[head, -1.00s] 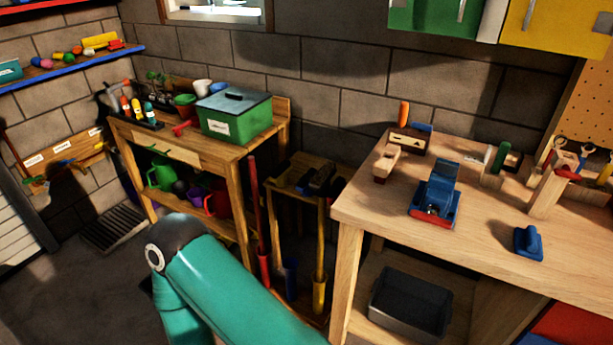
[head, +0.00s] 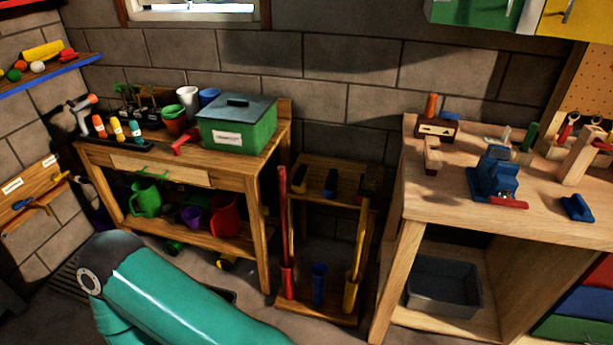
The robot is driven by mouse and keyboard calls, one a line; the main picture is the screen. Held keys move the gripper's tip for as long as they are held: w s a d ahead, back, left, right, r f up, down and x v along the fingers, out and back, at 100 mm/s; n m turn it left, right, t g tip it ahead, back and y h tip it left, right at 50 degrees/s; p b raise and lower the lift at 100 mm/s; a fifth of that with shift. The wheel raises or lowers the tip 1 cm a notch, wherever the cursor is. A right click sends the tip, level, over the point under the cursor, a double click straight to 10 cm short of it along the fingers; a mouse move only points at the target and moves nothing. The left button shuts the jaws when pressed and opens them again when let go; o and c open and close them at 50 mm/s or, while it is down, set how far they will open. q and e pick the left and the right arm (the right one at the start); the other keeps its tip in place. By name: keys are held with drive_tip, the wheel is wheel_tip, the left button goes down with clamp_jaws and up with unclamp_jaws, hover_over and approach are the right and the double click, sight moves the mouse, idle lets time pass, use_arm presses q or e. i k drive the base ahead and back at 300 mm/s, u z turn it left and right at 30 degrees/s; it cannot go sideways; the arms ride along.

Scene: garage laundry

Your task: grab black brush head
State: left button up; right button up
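A wooden tool rack (head: 330,164) stands between the two benches. Several small dark pieces lie along its top. A black block-shaped head (head: 371,181) is at the right end, above a yellow handle (head: 355,255). A dark piece with some blue (head: 330,184) is in the middle, and another dark piece (head: 300,180) is at the left. I cannot tell for certain which is the black brush head. Neither gripper is in view; only a teal link of my arm shows at the bottom left.
A wooden potting bench (head: 185,172) with a green box (head: 237,125) stands left of the rack. A workbench (head: 440,207) with a blue vise (head: 494,176) stands right. A red pole (head: 284,230) stands at the rack's left front. A grey bin (head: 443,287) sits under the workbench.

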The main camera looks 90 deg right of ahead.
sight(369, 183)
drive_tip(key=u, duration=0.3)
drive_tip(key=i, duration=0.5)
drive_tip(key=z, duration=1.5)
drive_tip(key=i, duration=0.15)
drive_tip(key=z, duration=1.7)
drive_tip(key=k, duration=0.3)
drive_tip(key=z, duration=0.3)
drive_tip(key=i, duration=1.45)
drive_tip(key=u, duration=0.35)
